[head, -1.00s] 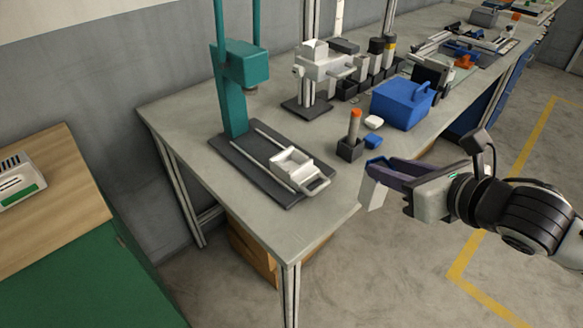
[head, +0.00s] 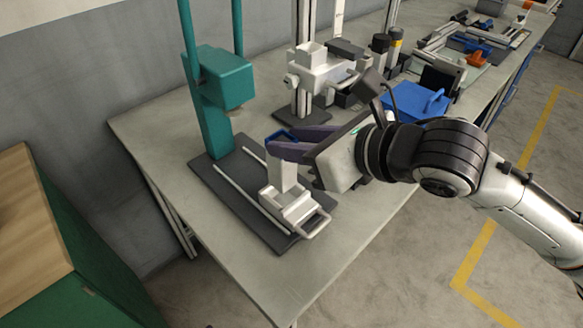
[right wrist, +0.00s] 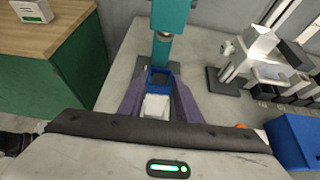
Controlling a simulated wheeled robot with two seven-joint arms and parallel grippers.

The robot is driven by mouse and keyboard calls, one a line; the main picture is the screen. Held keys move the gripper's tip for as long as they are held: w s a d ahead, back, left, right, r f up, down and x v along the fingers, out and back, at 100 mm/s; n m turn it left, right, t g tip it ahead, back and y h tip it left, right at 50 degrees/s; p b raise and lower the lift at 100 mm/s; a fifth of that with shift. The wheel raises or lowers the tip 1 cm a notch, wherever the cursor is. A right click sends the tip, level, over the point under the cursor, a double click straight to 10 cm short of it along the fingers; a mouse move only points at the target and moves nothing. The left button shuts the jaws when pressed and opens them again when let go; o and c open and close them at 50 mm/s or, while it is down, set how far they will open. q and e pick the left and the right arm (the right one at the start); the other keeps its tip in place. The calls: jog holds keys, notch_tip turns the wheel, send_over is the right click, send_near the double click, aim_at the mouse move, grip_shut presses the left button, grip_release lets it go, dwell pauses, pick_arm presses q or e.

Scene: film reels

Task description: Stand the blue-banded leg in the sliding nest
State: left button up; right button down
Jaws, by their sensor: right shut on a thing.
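The blue-banded leg (head: 283,177) is pale, with a blue band around its top end, and stands about upright. My right gripper (head: 287,148) is shut on it near the band. In the right wrist view the blue band (right wrist: 160,78) shows between the two purple fingers (right wrist: 160,98). The sliding nest (head: 297,209) is a white box with a front loop handle, on a dark base with two rails. The leg's lower end is at the back part of the nest. I cannot tell whether it is inside or just above. My left gripper is out of view.
A teal press (head: 215,85) stands behind the nest, over the base's rear end. A white fixture (head: 318,75) and a blue box (head: 413,103) stand farther along the grey bench (head: 160,130). The bench is clear left of the base.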

aim_at(290, 165)
notch_tip(290, 165, down, 5)
jog(key=shift+f, duration=0.1)
jog(key=c, duration=1.3)
grip_release()
jog(key=shift+f, duration=0.1)
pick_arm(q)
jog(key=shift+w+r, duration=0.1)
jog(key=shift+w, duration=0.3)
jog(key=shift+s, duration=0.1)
